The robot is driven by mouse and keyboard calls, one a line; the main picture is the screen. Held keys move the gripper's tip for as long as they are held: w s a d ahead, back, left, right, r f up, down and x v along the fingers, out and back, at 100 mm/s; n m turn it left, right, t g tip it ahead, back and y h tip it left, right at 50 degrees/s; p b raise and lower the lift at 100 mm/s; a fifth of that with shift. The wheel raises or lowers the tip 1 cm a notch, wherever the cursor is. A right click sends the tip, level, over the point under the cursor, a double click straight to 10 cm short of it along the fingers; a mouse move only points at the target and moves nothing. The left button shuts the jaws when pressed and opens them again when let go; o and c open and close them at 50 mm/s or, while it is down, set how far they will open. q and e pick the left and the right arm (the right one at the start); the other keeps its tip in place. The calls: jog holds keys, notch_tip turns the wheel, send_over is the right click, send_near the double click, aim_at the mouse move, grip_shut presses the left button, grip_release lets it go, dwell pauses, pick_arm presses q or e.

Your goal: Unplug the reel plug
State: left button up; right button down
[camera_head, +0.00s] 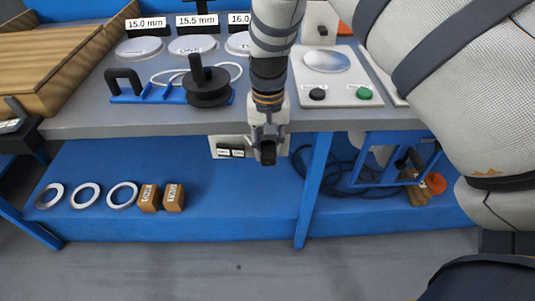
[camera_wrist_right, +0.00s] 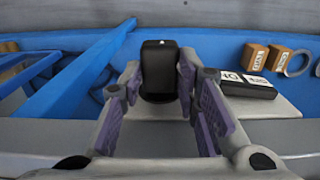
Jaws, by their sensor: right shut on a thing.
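A black plug (camera_head: 268,152) is held at the tips of my right gripper (camera_head: 268,128), just in front of the bench's front edge. In the right wrist view the plug (camera_wrist_right: 160,68) stands between the two fingers of my right gripper (camera_wrist_right: 160,115). A pale socket plate (camera_head: 227,141) sits below the bench edge, behind the gripper, with a labelled black block (camera_wrist_right: 245,85) on it. A dark round part shows at the plug's lower end; I cannot tell whether the plug is seated in a socket. My left gripper is not in view.
Dark cable (camera_head: 325,178) lies on the blue lower shelf (camera_head: 235,205) near a blue frame (camera_head: 385,172). Rings (camera_head: 85,195) and small brown blocks (camera_head: 160,197) lie left on the shelf. A black handled disc (camera_head: 207,90) and a button panel (camera_head: 340,93) are on the bench.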

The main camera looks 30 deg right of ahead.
aim_at(268, 151)
jog(key=shift+r+p, duration=0.9)
jog(key=shift+r, duration=2.1)
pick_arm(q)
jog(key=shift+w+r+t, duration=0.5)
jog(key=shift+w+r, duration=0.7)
